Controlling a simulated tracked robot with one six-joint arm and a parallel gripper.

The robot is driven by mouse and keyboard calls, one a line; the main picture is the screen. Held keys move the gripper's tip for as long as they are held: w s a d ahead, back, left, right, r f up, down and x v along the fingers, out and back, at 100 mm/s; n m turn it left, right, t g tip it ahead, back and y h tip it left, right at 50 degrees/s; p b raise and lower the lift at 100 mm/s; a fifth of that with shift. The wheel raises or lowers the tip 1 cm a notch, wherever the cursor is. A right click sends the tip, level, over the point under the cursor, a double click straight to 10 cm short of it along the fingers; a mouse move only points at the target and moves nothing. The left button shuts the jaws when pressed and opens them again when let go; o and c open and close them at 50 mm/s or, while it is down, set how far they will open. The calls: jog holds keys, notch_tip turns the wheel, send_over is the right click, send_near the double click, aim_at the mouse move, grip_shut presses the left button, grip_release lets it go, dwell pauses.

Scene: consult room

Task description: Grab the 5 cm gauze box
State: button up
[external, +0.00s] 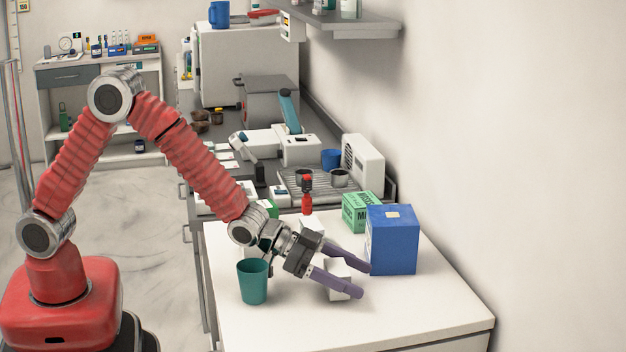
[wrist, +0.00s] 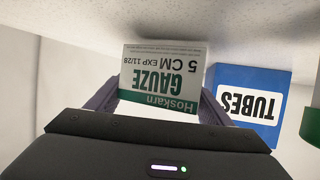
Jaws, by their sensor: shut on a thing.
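The 5 cm gauze box (wrist: 163,80) is white and green and reads "GAUZE 5 CM", upside down in the wrist view. It sits between the two purple fingers of my gripper (external: 361,280), which are shut on its sides. In the external view the white box (external: 338,280) shows between the fingers, partly hidden by the nearer one. It is low over the white table; I cannot tell whether it touches the top.
A blue "TUBES" box (external: 393,240) stands close beyond the fingertips; it also shows in the wrist view (wrist: 250,80). A green box (external: 358,212) is behind it. A teal cup (external: 253,282) stands left of my gripper. The table's front right is clear.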

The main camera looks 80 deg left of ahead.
notch_tip(320, 180, up, 17)
dwell(0.4)
jog(key=shift+a, duration=0.1)
dwell(0.5)
